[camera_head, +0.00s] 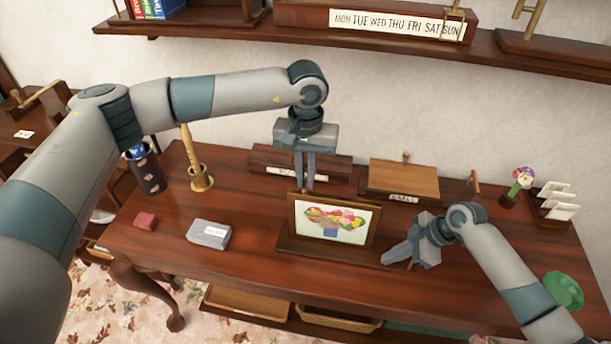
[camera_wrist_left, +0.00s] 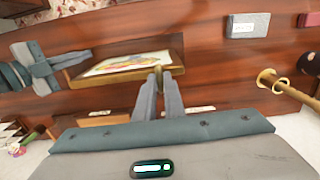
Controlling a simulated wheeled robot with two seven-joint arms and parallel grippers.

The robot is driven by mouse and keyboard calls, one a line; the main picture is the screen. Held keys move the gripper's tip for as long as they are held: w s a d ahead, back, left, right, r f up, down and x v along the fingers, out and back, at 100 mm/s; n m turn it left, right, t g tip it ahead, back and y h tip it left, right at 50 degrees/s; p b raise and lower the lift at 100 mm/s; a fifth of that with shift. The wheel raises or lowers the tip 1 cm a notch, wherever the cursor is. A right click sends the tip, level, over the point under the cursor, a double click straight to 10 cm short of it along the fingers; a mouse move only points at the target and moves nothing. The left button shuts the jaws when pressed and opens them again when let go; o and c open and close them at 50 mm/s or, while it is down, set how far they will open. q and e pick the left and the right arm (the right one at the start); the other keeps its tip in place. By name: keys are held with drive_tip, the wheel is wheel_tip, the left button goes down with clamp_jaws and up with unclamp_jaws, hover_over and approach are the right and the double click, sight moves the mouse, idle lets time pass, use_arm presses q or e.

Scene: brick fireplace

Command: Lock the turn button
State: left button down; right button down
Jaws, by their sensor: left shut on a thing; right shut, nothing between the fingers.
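A gold-framed picture (camera_head: 335,221) of a fruit bowl stands on a dark wooden base (camera_head: 300,246) on the desk; it also shows in the left wrist view (camera_wrist_left: 125,65). My left gripper (camera_head: 304,186) points down behind the frame's top edge. In the left wrist view its fingertips (camera_wrist_left: 159,72) are close together at the frame's edge, on a small part that they mostly hide; I take it for the turn button. My right gripper (camera_head: 388,258) is shut and empty by the lower right of the frame.
A grey box (camera_head: 209,234) and a red box (camera_head: 145,220) lie on the left of the desk. A brass holder (camera_head: 201,180) stands behind them. A labelled wooden box (camera_head: 404,178) is at the back, and a green disc (camera_head: 564,290) lies at right.

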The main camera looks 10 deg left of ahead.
sight(306, 183)
drive_tip(key=shift+s+d+f, duration=0.1)
drive_tip(key=shift+s+f, duration=0.15)
drive_tip(key=shift+f, duration=0.15)
use_arm(q)
drive_tip(key=c, duration=1.8)
unclamp_jaws()
drive_tip(key=shift+c, duration=0.2)
wheel_tip(306, 183, up, 12)
drive_tip(key=shift+s+r, duration=0.1)
drive_tip(key=shift+r, duration=0.05)
use_arm(e)
drive_tip(key=shift+r, duration=0.15)
